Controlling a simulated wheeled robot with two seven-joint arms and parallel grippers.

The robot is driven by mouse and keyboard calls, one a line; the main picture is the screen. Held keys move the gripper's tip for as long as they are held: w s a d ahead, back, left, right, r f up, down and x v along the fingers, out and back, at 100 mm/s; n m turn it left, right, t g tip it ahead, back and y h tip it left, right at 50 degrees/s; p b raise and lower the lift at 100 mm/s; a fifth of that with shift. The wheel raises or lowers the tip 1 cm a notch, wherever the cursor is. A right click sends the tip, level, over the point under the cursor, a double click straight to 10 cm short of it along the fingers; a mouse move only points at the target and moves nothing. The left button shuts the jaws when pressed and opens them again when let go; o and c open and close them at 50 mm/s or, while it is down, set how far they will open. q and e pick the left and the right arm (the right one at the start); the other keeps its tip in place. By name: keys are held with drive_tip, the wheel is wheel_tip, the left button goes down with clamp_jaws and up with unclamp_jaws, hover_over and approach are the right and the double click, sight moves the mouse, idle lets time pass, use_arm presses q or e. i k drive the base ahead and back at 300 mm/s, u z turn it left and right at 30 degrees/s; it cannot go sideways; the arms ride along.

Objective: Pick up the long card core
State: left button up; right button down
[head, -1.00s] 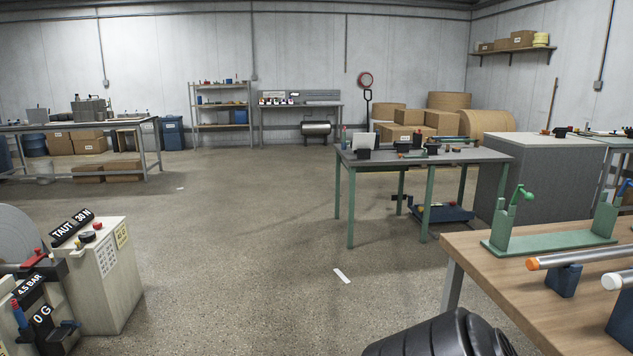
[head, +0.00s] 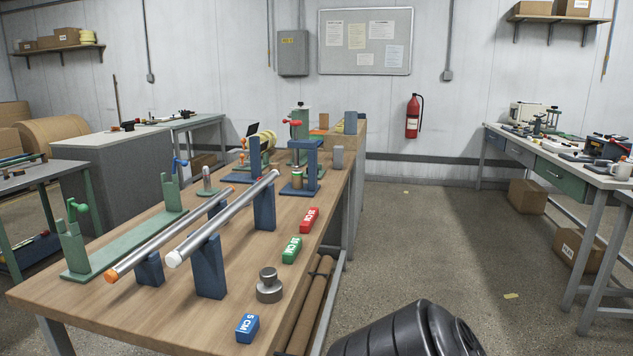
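Brown card cores (head: 308,302) lie side by side on a low rack under the right edge of the wooden workbench (head: 120,310). The bench top hides part of them, so I cannot tell their full lengths or which is the longest. On the bench, a steel bar with a white end (head: 225,215) and a thinner bar with an orange end (head: 165,238) rest on blue stands. Neither of my grippers is in view.
Blue (head: 247,328), green (head: 291,250) and red (head: 309,220) marked blocks and a steel weight (head: 269,286) line the bench's right side. A green bracket (head: 130,243) stands at left. Open floor (head: 430,240) lies between this bench and the right-hand table (head: 560,160).

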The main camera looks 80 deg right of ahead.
sight(298, 181)
drive_tip(key=z, duration=0.25)
drive_tip(key=i, duration=4.7)
drive_tip(key=z, duration=3)
drive_tip(key=i, duration=3.95)
drive_tip(key=z, duration=1.05)
